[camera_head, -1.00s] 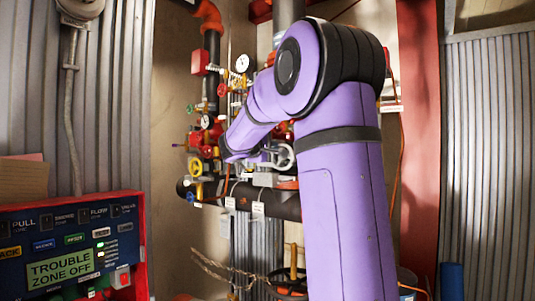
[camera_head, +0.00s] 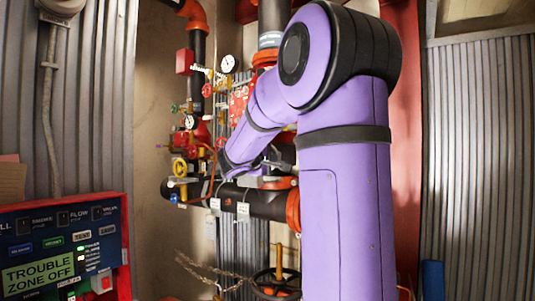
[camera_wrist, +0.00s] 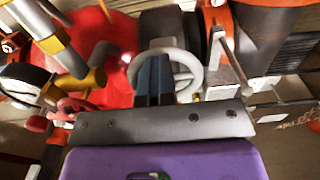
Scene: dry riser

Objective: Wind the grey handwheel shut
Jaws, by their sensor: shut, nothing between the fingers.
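The grey handwheel (camera_wrist: 196,69) is a pale ring with spokes, in the upper middle of the wrist view. My gripper (camera_wrist: 155,57) has its two dark fingers together with nothing between them. The fingertips overlap the wheel's ring and hub area in the wrist view and hide part of its left side. I cannot tell whether they touch the wheel. In the head view my purple arm reaches toward the pipework, and the wheel is mostly hidden or too small to make out there.
A yellow handwheel (camera_head: 180,168) and red valves crowd the pipes to the left. A thick black horizontal pipe (camera_head: 262,202) runs below. A dark handwheel (camera_head: 268,284) is lower down. A red-framed alarm panel (camera_head: 60,245) stands at the front left. A grey lever-like bar (camera_wrist: 228,50) is close right of the wheel.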

